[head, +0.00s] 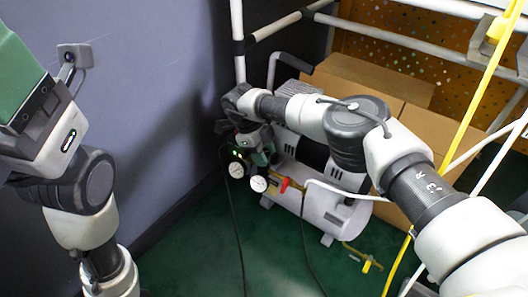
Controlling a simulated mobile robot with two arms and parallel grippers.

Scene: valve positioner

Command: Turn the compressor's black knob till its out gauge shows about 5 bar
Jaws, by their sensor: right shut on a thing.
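The compressor (325,205) stands on the green floor, with a pale tank and a dark motor part. Two small round white gauges sit at its left end, an upper left gauge (236,169) and a lower right gauge (258,184). Their needles are too small to read, and I cannot tell which is the out gauge. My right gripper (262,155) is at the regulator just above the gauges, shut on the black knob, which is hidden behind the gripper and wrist. My left arm is raised at the left; its gripper fingers are outside the picture.
A red lever (285,185) is right of the gauges. Cardboard boxes (420,135) stand behind the compressor. A pale wall (150,90) is at left, a white pipe frame (400,38) above. A yellow hose (472,110) and dark cables cross the right and front. Green floor is open in front.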

